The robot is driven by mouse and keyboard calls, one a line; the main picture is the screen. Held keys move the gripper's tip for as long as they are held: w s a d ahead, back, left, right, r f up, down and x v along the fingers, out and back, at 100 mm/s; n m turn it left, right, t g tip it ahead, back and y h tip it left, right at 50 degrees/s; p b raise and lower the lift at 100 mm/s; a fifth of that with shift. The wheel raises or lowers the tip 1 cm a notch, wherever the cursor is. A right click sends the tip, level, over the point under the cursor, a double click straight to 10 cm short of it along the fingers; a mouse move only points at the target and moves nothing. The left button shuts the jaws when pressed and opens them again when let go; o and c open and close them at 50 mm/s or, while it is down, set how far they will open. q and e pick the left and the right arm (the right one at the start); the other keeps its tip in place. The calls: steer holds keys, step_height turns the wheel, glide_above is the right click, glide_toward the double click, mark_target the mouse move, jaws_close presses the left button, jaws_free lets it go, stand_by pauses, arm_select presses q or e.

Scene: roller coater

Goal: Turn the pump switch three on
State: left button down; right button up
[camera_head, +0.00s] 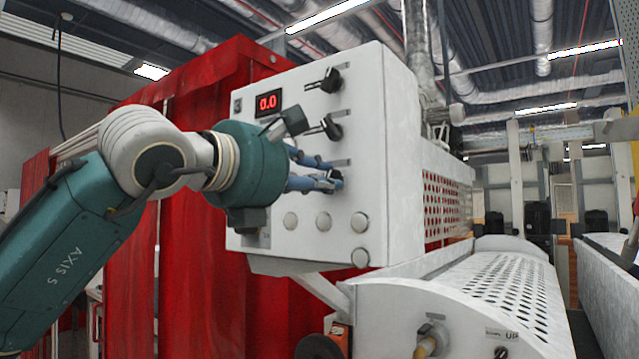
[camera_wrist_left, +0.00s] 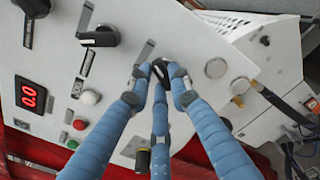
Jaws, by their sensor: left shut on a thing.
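A white control panel (camera_head: 385,130) carries a column of three black rotary switches. The top switch (camera_head: 331,80) and middle switch (camera_head: 331,127) are free; the middle one also shows in the left wrist view (camera_wrist_left: 100,38). The lowest switch (camera_head: 337,179), third from the top, is pinched between the blue fingertips of my left gripper (camera_head: 328,183). In the left wrist view, the fingers close around this black knob (camera_wrist_left: 159,69) and hide much of it, so its angle is hard to tell. The labels are not readable. My right gripper is not in view.
A red display (camera_head: 268,102) reads 0.0. Round buttons sit below the switches, including one (camera_head: 360,222) near the gripper. A perforated white roller cover (camera_head: 490,285) lies below right. Red curtains (camera_head: 195,280) hang behind my left arm.

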arm_select(q)
steer(key=shift+r+m, duration=0.1)
steer(key=shift+m, duration=0.3)
steer(key=c, duration=1.6)
jaws_free()
steer(key=shift+o, duration=0.2)
steer(key=v, duration=1.2)
steer(key=shift+s, duration=0.1)
